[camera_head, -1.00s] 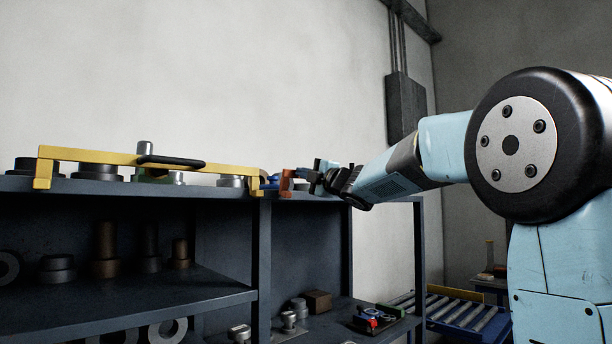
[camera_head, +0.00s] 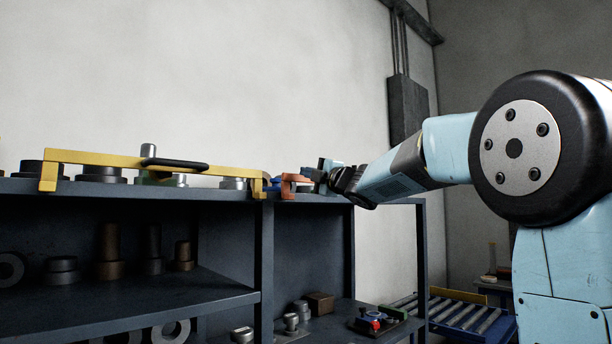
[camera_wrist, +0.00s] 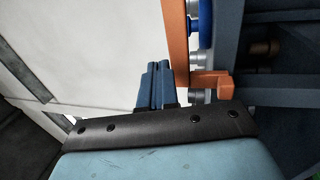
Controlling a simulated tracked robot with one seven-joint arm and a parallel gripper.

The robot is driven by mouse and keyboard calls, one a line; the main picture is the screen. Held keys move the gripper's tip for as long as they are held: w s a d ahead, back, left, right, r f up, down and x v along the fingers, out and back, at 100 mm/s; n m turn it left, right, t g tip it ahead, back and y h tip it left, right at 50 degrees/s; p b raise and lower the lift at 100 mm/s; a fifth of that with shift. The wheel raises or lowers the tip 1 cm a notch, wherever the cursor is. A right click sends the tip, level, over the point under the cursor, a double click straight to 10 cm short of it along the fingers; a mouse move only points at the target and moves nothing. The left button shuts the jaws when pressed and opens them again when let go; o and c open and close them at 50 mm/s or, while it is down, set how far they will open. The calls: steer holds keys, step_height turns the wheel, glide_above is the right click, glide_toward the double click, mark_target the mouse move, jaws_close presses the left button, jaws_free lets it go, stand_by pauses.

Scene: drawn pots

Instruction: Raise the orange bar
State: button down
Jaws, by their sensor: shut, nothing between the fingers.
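The orange bar (camera_wrist: 176,45) runs from the top edge of the wrist view down to an orange foot (camera_wrist: 212,86) that juts right. In the head view only a small orange part of the bar (camera_head: 288,188) shows, at the right end of the shelf top. My gripper (camera_wrist: 157,70) has blue fingers pressed together, just left of the bar in the wrist view. In the head view my gripper (camera_head: 322,171) is right beside the bar, at its right. I cannot tell whether they touch. Most of the bar is hidden in the head view.
A yellow bar (camera_head: 110,158) with a black handle (camera_head: 175,164) spans the dark shelf top (camera_head: 225,196), with metal discs behind it. A blue part (camera_wrist: 200,25) lies close to the orange bar. Lower shelves hold metal parts. Bare wall stands behind.

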steer(key=s+d, duration=0.7)
steer(key=s, duration=0.3)
steer(key=s+d+f+m+g+h, duration=0.1)
steer(key=s+d+f+m+h, duration=0.5)
steer(key=m, duration=0.3)
steer(key=s+d+f+m+h, duration=0.4)
steer(key=d+f+m+h, duration=0.1)
steer(key=f+m+h, duration=0.3)
steer(key=s+a+f+m+g+y, duration=0.1)
steer(key=s+a+f+m+g, duration=0.2)
steer(key=s+f, duration=1.9)
steer(key=f+m+g, duration=0.2)
steer(key=m+g, duration=0.3)
steer(key=g, duration=0.2)
steer(key=shift+s+a+y, duration=0.2)
steer(key=shift+a+y, duration=0.05)
steer(key=shift+y, duration=0.05)
